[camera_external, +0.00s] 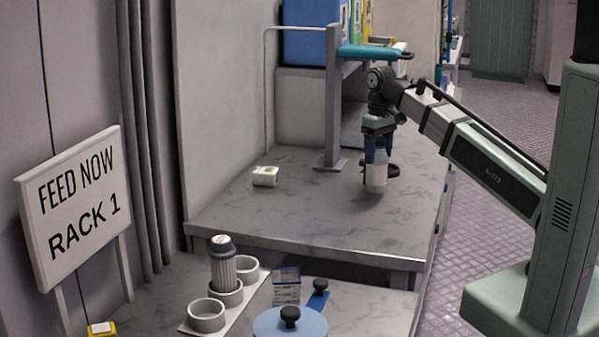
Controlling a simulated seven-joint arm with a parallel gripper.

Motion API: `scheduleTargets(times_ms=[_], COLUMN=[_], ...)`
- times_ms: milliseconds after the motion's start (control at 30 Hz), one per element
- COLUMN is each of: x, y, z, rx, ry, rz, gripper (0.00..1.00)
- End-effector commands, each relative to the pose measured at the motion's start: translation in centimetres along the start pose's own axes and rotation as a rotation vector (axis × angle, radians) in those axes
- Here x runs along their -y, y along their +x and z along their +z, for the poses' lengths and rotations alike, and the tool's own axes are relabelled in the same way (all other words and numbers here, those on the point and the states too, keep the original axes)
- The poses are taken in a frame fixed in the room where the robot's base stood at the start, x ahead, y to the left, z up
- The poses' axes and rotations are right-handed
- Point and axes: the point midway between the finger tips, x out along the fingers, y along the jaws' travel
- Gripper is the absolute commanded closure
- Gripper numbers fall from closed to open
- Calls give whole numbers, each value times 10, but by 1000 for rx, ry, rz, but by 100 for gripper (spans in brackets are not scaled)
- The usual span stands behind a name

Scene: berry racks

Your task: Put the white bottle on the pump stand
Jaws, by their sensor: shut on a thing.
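My gripper (376,168) points down over the grey bench, shut around a white bottle (376,179). The bottle looks upright, its upper part hidden by the dark fingers. Its base is at or just above the bench top; I cannot tell whether it touches. No part is labelled as the pump stand. A pale base with three ring holders (206,316) stands at the front left, and a grey ribbed bottle (221,265) sits in its middle ring. The front and back rings look empty.
A grey post (333,110) with a teal top stands behind the bottle. A small white-and-green item (265,176) lies to the left. A blue round lid (290,323) with a black knob and a small labelled box (286,287) are in front. The bench's front middle is clear.

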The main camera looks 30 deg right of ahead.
Motion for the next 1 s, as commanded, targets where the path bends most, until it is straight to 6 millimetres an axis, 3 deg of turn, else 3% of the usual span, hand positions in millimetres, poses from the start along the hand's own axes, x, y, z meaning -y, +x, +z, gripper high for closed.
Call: scheduleTargets(times_ms=[100,400,1000], x=[-30,-94,-199], y=[1,5,10], z=[1,9,38], rx=[0,0,0], ry=[50,157,338], rz=[0,0,0], gripper=[100,100,100])
